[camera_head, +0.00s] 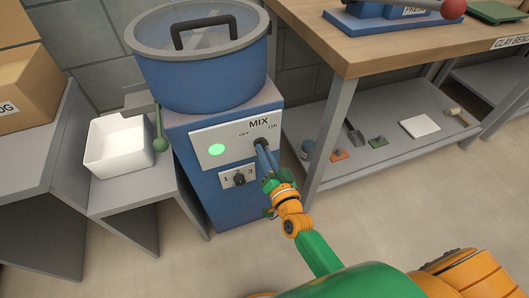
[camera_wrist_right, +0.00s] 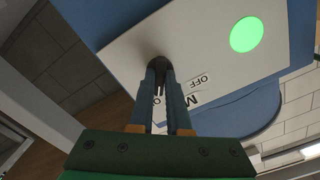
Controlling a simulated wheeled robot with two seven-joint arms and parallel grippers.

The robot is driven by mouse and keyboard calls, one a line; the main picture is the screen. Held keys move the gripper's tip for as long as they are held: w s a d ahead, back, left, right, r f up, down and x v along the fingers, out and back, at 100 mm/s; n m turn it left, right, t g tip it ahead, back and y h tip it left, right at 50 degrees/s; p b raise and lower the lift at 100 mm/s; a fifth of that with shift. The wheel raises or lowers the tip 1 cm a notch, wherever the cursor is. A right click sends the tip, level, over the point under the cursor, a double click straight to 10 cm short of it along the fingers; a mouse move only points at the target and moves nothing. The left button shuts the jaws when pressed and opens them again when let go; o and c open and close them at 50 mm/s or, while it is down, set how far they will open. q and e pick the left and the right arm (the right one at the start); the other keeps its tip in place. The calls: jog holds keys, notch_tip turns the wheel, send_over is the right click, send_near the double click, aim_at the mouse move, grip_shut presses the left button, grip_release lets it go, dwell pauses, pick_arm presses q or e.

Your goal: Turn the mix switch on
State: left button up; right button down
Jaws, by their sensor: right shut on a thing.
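The mix switch (camera_head: 261,142) is a dark knob on the pale panel (camera_head: 200,142) of the blue mixer (camera_head: 200,75). It sits at the ON side of the panel, below the words MIX and ON. A round green light (camera_head: 216,150) glows on the panel's left; it also shows in the right wrist view (camera_wrist_right: 246,34). My right gripper (camera_head: 264,150) is shut on the switch, and its fingers hide part of it. In the right wrist view the fingers (camera_wrist_right: 158,80) close around the dark switch (camera_wrist_right: 157,48). My left gripper is out of view.
A numbered dial (camera_head: 239,179) sits just below the panel. A wooden bench (camera_head: 345,60) with a lower shelf of small tools stands to the right. The floor in front is clear.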

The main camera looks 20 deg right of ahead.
jog(key=c, duration=0.9)
grip_release()
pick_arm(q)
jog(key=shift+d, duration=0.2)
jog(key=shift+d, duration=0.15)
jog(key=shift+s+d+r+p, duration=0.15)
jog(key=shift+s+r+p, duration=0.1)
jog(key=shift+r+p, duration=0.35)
pick_arm(e)
jog(key=s, duration=0.7)
jog(key=shift+s+d, duration=0.1)
jog(key=shift+d, duration=0.05)
